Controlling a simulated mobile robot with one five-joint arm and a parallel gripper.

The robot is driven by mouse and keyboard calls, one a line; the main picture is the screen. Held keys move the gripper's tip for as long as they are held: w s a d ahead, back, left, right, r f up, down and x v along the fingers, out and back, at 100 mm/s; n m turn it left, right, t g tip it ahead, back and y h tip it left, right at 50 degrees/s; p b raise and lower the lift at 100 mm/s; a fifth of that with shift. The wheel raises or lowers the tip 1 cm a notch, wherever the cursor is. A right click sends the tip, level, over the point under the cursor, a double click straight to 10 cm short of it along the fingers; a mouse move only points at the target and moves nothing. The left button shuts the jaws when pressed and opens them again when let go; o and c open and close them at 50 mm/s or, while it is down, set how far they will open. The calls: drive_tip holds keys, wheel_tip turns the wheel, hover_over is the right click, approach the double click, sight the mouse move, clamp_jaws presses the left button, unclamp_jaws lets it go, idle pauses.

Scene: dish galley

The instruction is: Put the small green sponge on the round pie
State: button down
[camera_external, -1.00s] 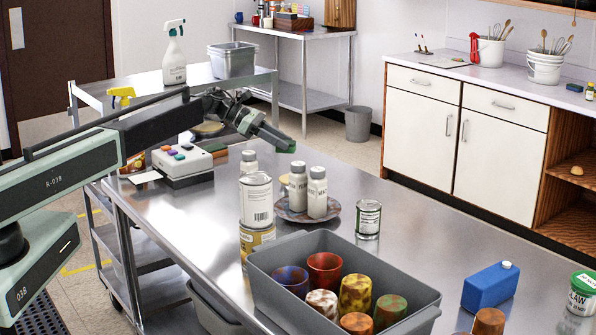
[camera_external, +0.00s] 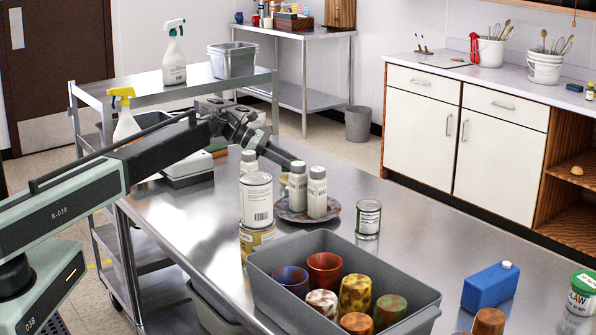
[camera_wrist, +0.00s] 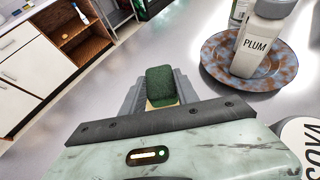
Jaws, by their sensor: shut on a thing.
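My gripper (camera_wrist: 160,92) is shut on the small green sponge (camera_wrist: 160,80), which sits between the fingers in the wrist view, its dark green face showing and a tan part below. I cannot make out the round pie for sure in either view; my arm covers part of the table's far left.
The bottles (camera_external: 317,193) stand on a mottled brown-blue plate (camera_external: 333,211), right of my gripper in the wrist view. Stacked cans (camera_external: 256,200), a small can (camera_external: 368,218) and a grey bin (camera_external: 262,262) of cups are nearer.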

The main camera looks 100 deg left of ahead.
wheel_tip(320, 180, down, 3)
drive_tip(key=shift+r+b, duration=0.1)
drive_tip(key=shift+b, duration=0.6)
drive_tip(key=shift+r, duration=0.25)
drive_tip(key=shift+f, duration=0.15)
drive_tip(key=c, duration=1.3)
unclamp_jaws()
drive_tip(key=shift+f, duration=0.1)
drive_tip(key=shift+c, duration=0.2)
drive_tip(key=o, duration=0.4)
